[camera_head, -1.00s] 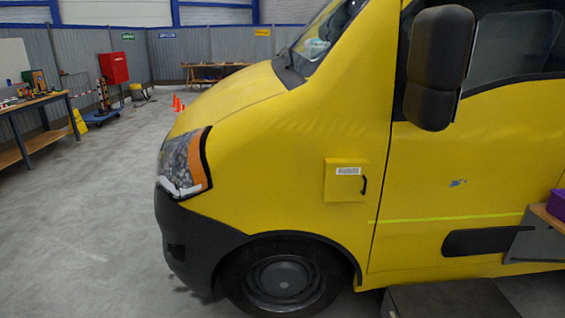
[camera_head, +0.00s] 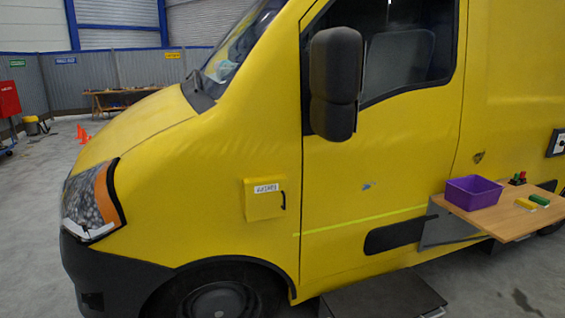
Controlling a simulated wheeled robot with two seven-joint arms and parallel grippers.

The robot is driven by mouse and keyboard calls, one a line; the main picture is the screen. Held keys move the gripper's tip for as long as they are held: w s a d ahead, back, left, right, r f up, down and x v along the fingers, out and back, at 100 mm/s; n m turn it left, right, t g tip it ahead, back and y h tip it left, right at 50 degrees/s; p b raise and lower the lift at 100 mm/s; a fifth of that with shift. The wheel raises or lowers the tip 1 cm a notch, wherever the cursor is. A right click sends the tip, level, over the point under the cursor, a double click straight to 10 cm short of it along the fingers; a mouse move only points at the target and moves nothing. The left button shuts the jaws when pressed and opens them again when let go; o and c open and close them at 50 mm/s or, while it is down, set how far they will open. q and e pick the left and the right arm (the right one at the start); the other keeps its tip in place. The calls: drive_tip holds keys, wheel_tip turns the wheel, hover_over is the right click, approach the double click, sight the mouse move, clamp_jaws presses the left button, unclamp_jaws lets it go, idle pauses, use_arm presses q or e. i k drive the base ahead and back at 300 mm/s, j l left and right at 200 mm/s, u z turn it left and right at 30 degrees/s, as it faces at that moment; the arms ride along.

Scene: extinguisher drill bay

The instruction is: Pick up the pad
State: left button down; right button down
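No thing that I can clearly tell as the pad is in view. Several small things lie on a wooden fold-out shelf (camera_head: 487,222) at the right, on the side of the yellow van (camera_head: 370,150). Neither of my grippers shows.
The van fills most of the view, with a protruding mirror (camera_head: 335,83) and a small yellow box (camera_head: 264,200) on its side. A dark step (camera_head: 383,296) sits low beside it. A red cabinet (camera_head: 9,99) and orange cones (camera_head: 82,134) stand at the far left.

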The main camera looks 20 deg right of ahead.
sight(542, 202)
drive_tip(key=z, duration=2.1)
